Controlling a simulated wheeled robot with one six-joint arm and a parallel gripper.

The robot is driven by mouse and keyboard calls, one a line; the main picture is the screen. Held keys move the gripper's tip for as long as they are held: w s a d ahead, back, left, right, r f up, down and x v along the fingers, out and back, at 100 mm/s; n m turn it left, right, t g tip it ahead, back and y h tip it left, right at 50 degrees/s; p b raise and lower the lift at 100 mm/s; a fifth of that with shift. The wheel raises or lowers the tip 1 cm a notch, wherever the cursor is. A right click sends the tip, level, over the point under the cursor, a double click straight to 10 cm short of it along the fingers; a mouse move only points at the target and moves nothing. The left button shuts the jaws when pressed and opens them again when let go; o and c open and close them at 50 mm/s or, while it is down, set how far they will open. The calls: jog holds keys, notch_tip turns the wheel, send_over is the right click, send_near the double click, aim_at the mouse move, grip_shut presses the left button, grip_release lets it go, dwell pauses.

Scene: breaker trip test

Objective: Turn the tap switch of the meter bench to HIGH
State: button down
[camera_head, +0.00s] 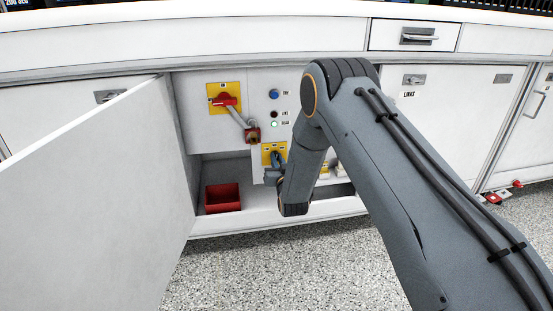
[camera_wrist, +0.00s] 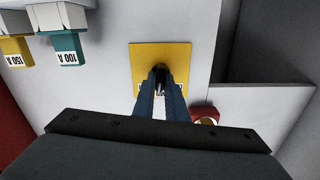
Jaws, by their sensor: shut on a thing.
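The tap switch shows as a yellow plate (camera_head: 267,147) low on the grey panel inside the open cabinet. The wrist view shows the same yellow plate (camera_wrist: 178,54) face on, with a small dark knob (camera_wrist: 160,70) at its middle. My gripper (camera_wrist: 161,80) is shut on this knob, one finger on each side. In the head view my gripper (camera_head: 277,160) reaches the plate from the front, and my wrist covers part of it. The fingers hide most of the knob, and I cannot read which mark it points to.
A red bin (camera_head: 222,198) stands on the cabinet floor. The open door (camera_head: 95,205) blocks the left. Yellow and green (camera_wrist: 67,45) tagged blocks are beside the switch.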

jog(key=shift+d+f+m+p, duration=0.1)
jog(key=shift+m+p, duration=0.85)
jog(key=shift+m, duration=1.05)
jog(key=shift+d+m+p, duration=0.1)
jog(key=shift+m+p, duration=0.8)
jog(key=shift+m, duration=1.1)
jog(key=c, duration=1.8)
grip_release()
jog(key=shift+s, duration=0.1)
jog(key=p+v, duration=0.2)
jog(key=v, duration=0.5)
jog(key=shift+s+p, duration=0.35)
